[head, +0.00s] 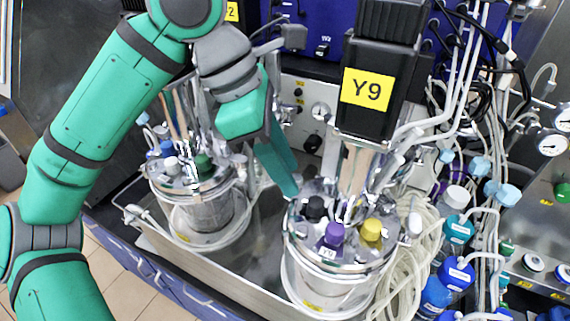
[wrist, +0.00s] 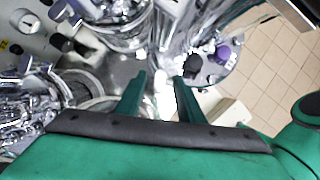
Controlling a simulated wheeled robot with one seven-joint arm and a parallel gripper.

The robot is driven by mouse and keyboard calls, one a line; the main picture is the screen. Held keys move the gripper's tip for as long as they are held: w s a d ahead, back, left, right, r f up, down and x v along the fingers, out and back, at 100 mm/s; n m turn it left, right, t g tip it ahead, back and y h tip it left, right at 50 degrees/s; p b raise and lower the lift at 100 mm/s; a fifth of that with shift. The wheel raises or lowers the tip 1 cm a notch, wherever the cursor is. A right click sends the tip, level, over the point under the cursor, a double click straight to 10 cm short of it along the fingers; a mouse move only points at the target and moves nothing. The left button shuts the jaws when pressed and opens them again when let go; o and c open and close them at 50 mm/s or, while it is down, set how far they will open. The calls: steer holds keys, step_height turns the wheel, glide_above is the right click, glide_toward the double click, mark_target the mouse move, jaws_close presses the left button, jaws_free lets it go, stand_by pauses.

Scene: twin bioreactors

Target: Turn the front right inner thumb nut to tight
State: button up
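Two glass bioreactor vessels with shiny metal lids stand side by side, the left one (head: 210,215) and the right one (head: 330,290). The right vessel's lid carries black, purple (head: 334,235) and yellow (head: 371,230) caps. The thumb nuts sit among crowded chrome fittings on the lids; I cannot single out the front right inner one. My gripper (head: 288,187) points down with its fingertips at the left rear rim of the right lid. In the wrist view my gripper (wrist: 160,76) has its fingers apart, with bright metal between and beyond them; contact cannot be told.
Pale coiled tubing (head: 402,265) and blue-capped bottles (head: 458,272) crowd the right side. Bare metal tray (head: 262,245) shows between the vessels.

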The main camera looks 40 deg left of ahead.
steer(key=v, duration=1.1)
